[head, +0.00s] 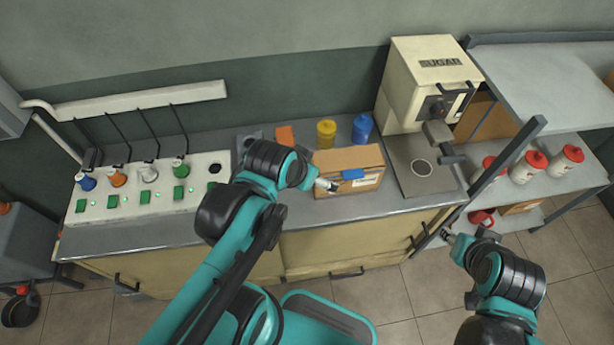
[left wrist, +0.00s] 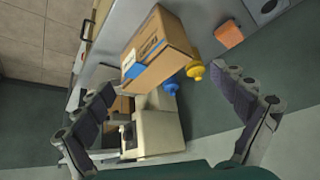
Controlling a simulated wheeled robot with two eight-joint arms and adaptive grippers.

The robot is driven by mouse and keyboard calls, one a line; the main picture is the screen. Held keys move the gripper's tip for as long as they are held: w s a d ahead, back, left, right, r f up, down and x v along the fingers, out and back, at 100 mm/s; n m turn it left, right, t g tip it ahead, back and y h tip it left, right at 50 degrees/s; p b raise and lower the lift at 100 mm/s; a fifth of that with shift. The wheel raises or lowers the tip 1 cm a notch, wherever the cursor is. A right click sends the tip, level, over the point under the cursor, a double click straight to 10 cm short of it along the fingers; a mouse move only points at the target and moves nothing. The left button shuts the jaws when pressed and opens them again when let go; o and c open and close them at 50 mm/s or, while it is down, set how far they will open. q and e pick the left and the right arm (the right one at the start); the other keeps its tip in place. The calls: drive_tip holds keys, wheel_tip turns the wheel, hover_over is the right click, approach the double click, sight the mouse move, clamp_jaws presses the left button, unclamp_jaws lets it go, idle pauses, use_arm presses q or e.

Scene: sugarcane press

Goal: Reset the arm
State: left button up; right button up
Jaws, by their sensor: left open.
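My left gripper (head: 326,185) is at the left end of the cardboard box on the counter. In the left wrist view my left gripper (left wrist: 168,125) has its two fingers spread wide, with nothing between them touching. The cardboard box (head: 349,160) with a blue label stands on the counter; it also shows in the left wrist view (left wrist: 160,45), beyond the fingers. My right gripper (head: 447,236) is low in front of the counter's right end, apart from any object. Its fingers are too small to read.
The sugar machine (head: 425,85) stands right of the box. Yellow (head: 326,134) and blue (head: 362,129) containers stand behind it. The dispenser panel (head: 147,190) with coloured nozzles is at the left. A shelf (head: 550,85) with red-capped bottles (head: 528,167) is at the right. The floor before the counter is clear.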

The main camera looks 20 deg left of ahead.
use_arm(q)
drive_tip(key=shift+s+n+t, duration=0.4)
drive_tip(key=shift+s+n, duration=0.3)
drive_tip(key=shift+f, duration=0.15)
wheel_tip(320, 180, down, 3)
drive_tip(key=b, duration=0.2)
drive_tip(key=shift+r+b, duration=0.2)
drive_tip(key=shift+b, duration=0.2)
